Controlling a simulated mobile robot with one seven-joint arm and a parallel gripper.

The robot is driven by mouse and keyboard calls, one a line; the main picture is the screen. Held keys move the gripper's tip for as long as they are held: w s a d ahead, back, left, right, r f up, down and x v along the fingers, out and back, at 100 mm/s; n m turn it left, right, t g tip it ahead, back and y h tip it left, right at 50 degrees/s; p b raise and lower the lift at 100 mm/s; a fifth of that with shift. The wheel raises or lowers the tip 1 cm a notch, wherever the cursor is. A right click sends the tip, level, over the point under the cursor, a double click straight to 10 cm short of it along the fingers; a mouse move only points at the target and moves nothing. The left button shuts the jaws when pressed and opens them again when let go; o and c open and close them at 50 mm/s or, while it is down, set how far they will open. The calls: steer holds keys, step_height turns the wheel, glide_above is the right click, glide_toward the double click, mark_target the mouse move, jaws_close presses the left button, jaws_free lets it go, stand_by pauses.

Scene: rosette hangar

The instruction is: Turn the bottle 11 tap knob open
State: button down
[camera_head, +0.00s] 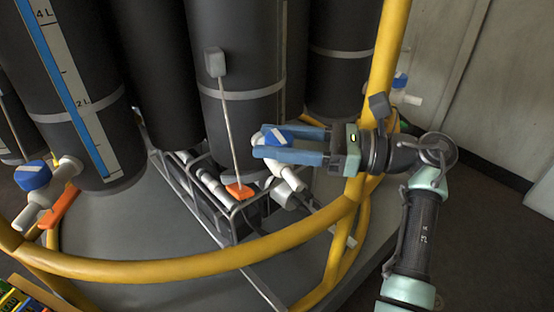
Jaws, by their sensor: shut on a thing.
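My gripper (262,143) reaches in from the right with its blue fingers pointing left. It is shut on a tap knob (278,136), a blue knob on a white tap (287,178) low on a dark bottle (240,120). The fingers lie on both sides of the knob and partly hide it. I cannot read a number on this bottle. Another blue tap knob (33,175) sits on a white tap at the left, and a third (400,80) shows at the back right.
A yellow rail (190,268) curves across the front, and a yellow post (388,50) rises beside my gripper. A thin rod with a grey block (215,62) stands before the bottle, above an orange piece (239,190). A metal frame (215,215) sits below. Grey floor (120,220) is bare at left.

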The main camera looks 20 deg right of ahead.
steer(key=shift+a+n+g+y+b, duration=0.1)
steer(key=shift+n+g+y+b, duration=0.25)
steer(key=shift+g+b, duration=0.25)
steer(key=shift+c, duration=1.4)
jaws_free()
steer(key=b+v, duration=0.1)
steer(key=v, duration=1.2)
steer(key=shift+b, duration=0.3)
